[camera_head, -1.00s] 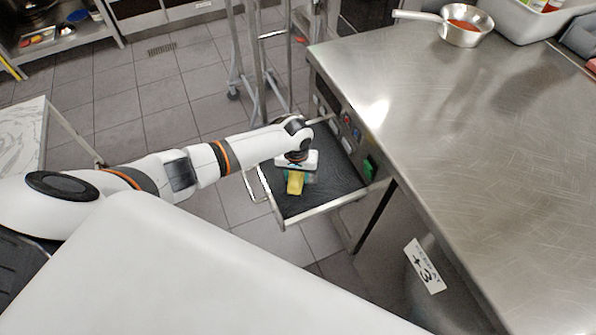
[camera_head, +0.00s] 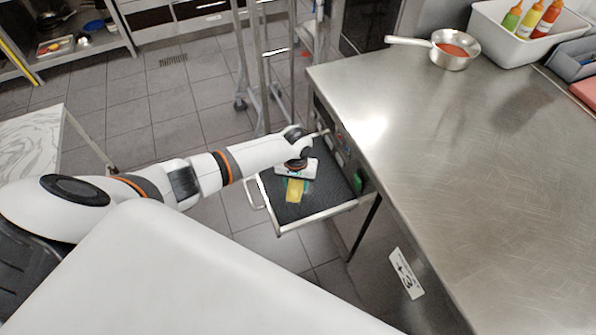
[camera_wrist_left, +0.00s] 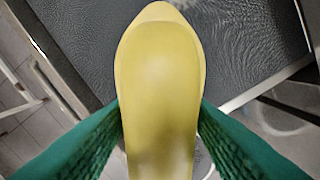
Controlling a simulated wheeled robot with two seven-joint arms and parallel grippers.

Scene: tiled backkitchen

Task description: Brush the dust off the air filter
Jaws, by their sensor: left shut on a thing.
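My left gripper (camera_head: 296,178) is shut on a yellow object (camera_head: 295,190), seemingly the brush. In the left wrist view the yellow piece (camera_wrist_left: 160,80) has a smooth, rounded body and sits between the two green fingers. Its bristles do not show. It is over a dark, finely textured panel (camera_head: 325,197) in a metal-framed pull-out below the steel counter, seemingly the air filter. The panel also fills the top of the left wrist view (camera_wrist_left: 250,45). I cannot tell whether the brush touches it, and dust is not distinct. My right gripper is not in view.
The steel counter (camera_head: 460,150) is close on the right, carrying a saucepan (camera_head: 452,50) and a white bin (camera_head: 515,35) with bottles. A wheeled metal rack (camera_head: 262,75) stands behind the pull-out. A marble-topped table (camera_head: 30,150) is at left. Tiled floor is open between.

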